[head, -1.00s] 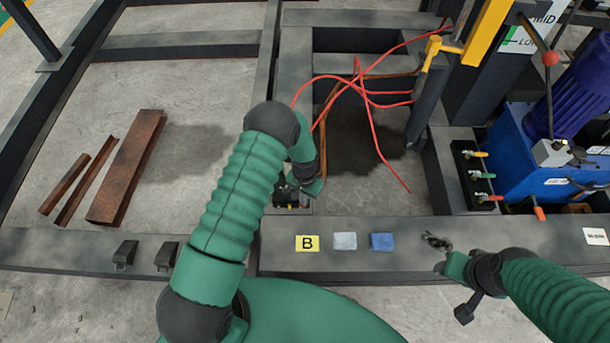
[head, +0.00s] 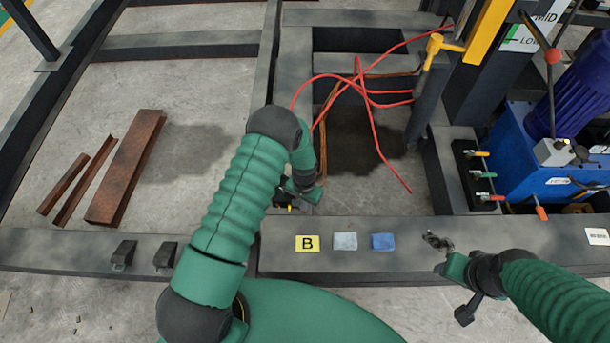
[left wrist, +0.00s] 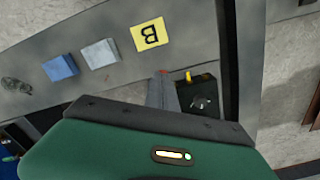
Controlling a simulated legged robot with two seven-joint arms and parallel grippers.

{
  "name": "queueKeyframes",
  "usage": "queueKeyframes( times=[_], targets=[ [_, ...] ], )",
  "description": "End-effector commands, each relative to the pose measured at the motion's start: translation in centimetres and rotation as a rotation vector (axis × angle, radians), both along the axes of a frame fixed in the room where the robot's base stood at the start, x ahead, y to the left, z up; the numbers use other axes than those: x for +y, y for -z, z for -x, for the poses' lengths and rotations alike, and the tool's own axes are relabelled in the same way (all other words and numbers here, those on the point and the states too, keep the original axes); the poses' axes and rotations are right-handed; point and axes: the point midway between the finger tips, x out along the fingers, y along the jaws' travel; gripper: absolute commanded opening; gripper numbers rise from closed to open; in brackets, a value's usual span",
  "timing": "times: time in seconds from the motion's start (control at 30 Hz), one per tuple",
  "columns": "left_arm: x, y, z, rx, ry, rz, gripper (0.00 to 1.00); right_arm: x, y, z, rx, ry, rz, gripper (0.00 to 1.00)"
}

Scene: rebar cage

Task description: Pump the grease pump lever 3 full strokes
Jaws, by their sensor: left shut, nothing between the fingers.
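A small black box with a yellow knob (left wrist: 197,92) stands on the grey frame; it may be the grease pump. In the head view it is mostly covered by my left gripper (head: 302,193), with its yellow part (head: 291,208) showing below. A grey, red-tipped bar (left wrist: 161,88) stands beside the box in the left wrist view; I cannot tell whether it is the lever or a finger. My left gripper is shut and empty, close to the box; contact is hidden. My right gripper (head: 444,267) is over the front beam at the right; its fingers are unclear.
A yellow B label (head: 307,243), a grey block (head: 345,241) and a blue block (head: 382,241) lie on the front beam. A small dark item (head: 437,241) lies near my right gripper. Red hoses (head: 370,120) cross the opening behind. A blue power unit (head: 520,160) stands at right.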

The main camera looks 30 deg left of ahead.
Motion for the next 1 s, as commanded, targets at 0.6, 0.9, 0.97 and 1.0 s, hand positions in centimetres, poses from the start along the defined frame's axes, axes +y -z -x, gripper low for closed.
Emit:
queueKeyframes(
  times=[0.6, 0.9, 0.97, 1.0],
  targets=[
    [-0.2, 1.3, 0.4, -0.001, 0.0, 0.0, 0.0, 0.0, 0.7, 0.0, 0.0, 0.0, 0.0, 0.51],
    [-0.3, 2.1, 0.7, 0.001, 0.0, 0.0, 0.0, 0.0, 1.2, 0.0, 0.0, 0.0, 0.0, 0.51],
    [-0.3, 2.1, 0.7, 0.0, 0.0, 0.0, 0.0, 0.0, 1.1, 0.0, 0.0, 0.0, 0.0, 0.51],
    [-0.3, 2.0, 0.7, 0.0, 0.0, 0.0, 0.0, 0.0, 1.1, 0.0, 0.0, 0.0, 0.0, 0.51]
  ],
)
